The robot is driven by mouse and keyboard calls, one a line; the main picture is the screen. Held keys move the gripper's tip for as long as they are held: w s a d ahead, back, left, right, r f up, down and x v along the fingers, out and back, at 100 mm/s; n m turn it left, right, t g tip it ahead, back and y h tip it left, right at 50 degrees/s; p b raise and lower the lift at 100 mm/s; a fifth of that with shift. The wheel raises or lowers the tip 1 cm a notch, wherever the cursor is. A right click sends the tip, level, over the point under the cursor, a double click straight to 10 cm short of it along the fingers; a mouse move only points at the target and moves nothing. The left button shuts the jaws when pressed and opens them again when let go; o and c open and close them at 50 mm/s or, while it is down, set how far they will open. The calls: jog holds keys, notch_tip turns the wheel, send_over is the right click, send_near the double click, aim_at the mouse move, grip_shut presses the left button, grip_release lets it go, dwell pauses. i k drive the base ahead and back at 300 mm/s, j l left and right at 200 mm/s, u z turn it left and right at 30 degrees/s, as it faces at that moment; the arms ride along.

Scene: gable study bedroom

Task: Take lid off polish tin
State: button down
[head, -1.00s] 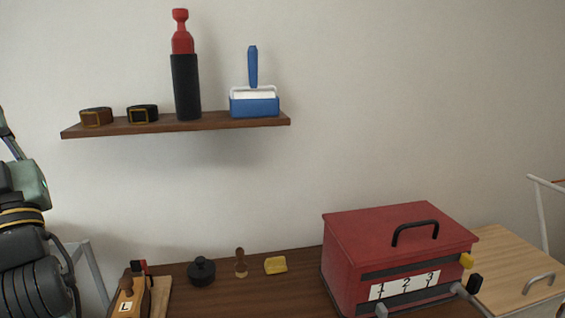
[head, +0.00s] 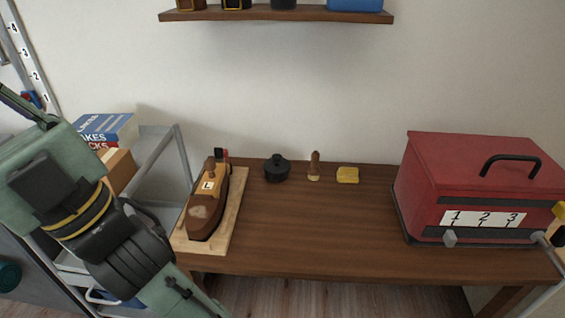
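The polish tin is probably the small round black container (head: 277,168) with a knobbed lid, at the back of the brown wooden table (head: 320,225) in the head view. The lid sits on it. My arm crosses the lower left of the view, well apart from the tin. My gripper's fingertips are not visible in this view.
A red box (head: 470,180) fills the table's right end. The table's middle is clear.

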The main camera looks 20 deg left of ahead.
aim_at(277, 165)
jog(key=i+l+u, duration=0.1)
jog(key=l+u, duration=0.15)
jog(key=l, duration=0.15)
jog(key=i+l+u, duration=0.1)
jog(key=l+u, duration=0.45)
jog(key=l, duration=0.25)
jog(key=i, duration=1)
